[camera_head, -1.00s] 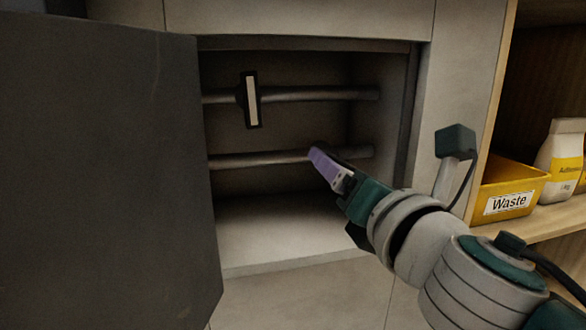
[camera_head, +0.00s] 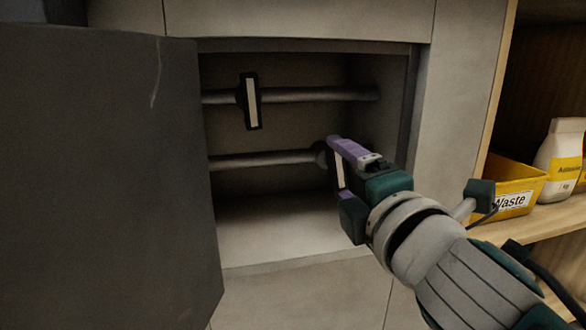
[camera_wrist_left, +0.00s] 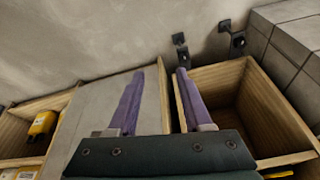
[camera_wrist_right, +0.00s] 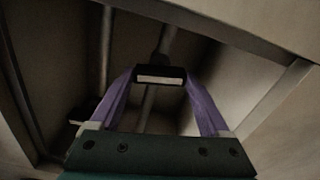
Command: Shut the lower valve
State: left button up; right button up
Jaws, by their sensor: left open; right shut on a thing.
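The lower valve handle (camera_head: 339,174) is a dark bar with a pale stripe, at the right end of the lower pipe (camera_head: 262,160). My right gripper (camera_head: 338,168) is shut on it, one purple finger at each end. In the right wrist view the handle (camera_wrist_right: 160,76) sits between the fingertips and lies crosswise to the pipe behind it. In the head view it stands near upright, slightly tilted. Fingers partly cover its ends. My left gripper (camera_wrist_left: 156,82) is open and empty in the left wrist view, outside the head view.
The upper valve handle (camera_head: 252,101) stands crosswise on the upper pipe (camera_head: 318,94). A dark open door (camera_head: 105,180) fills the left side. The recess walls are close around the pipes. A yellow waste bin (camera_head: 505,185) stands on the right shelf.

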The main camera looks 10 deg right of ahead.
jog(key=shift+m, duration=0.6)
jog(key=o, duration=1.2)
jog(key=shift+s+p, duration=0.35)
jog(key=shift+s, duration=0.1)
jog(key=s+p, duration=0.2)
jog(key=s, duration=0.7)
jog(key=shift+d, duration=0.15)
